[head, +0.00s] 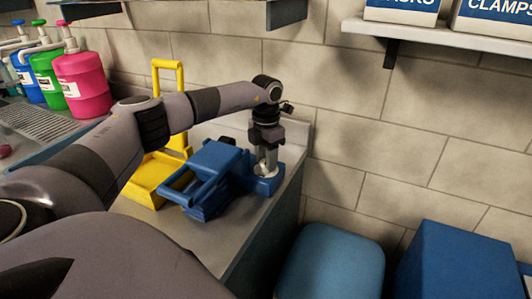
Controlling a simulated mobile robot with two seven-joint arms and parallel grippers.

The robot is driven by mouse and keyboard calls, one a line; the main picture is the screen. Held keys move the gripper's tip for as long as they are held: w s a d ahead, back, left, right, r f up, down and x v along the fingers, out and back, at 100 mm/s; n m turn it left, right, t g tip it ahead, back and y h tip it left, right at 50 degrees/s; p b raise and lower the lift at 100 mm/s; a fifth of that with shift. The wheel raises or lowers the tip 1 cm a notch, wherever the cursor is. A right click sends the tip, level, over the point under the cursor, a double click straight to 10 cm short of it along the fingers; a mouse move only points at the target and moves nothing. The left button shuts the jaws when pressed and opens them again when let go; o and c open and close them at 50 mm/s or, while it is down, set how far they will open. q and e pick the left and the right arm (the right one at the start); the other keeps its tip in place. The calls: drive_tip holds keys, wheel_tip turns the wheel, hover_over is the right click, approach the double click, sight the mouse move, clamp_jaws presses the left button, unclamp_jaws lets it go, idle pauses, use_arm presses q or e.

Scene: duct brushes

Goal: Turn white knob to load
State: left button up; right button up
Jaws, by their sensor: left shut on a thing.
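My left arm comes in from the left and reaches over the counter. My left gripper (266,144) points down at the right end of a blue machine (212,168). It is shut on the pale whitish knob (267,165) on top of the blue base. The fingers hide part of the knob, and its markings cannot be read. My right gripper is not in view.
A yellow device with an upright handle (168,66) stands left of the blue machine. Pink (82,85), green and blue pump bottles stand at the far left. A tiled wall is close behind. Blue bins (333,262) stand below the counter's right edge. A shelf (440,42) is at upper right.

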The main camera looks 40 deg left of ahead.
use_arm(q)
drive_tip(key=n+p, duration=0.1)
drive_tip(key=n, duration=0.2)
drive_tip(key=shift+r+n, duration=0.1)
drive_tip(key=shift+n, duration=0.3)
drive_tip(key=n, duration=0.4)
drive_tip(key=shift+n, duration=0.3)
drive_tip(key=n, duration=0.4)
drive_tip(key=shift+w, duration=0.1)
drive_tip(key=n, duration=0.8)
drive_tip(key=shift+a+n, duration=0.1)
drive_tip(key=shift+n, duration=0.2)
drive_tip(key=n, duration=0.3)
drive_tip(key=shift+n, duration=0.3)
drive_tip(key=n, duration=0.4)
drive_tip(key=shift+n, duration=1.8)
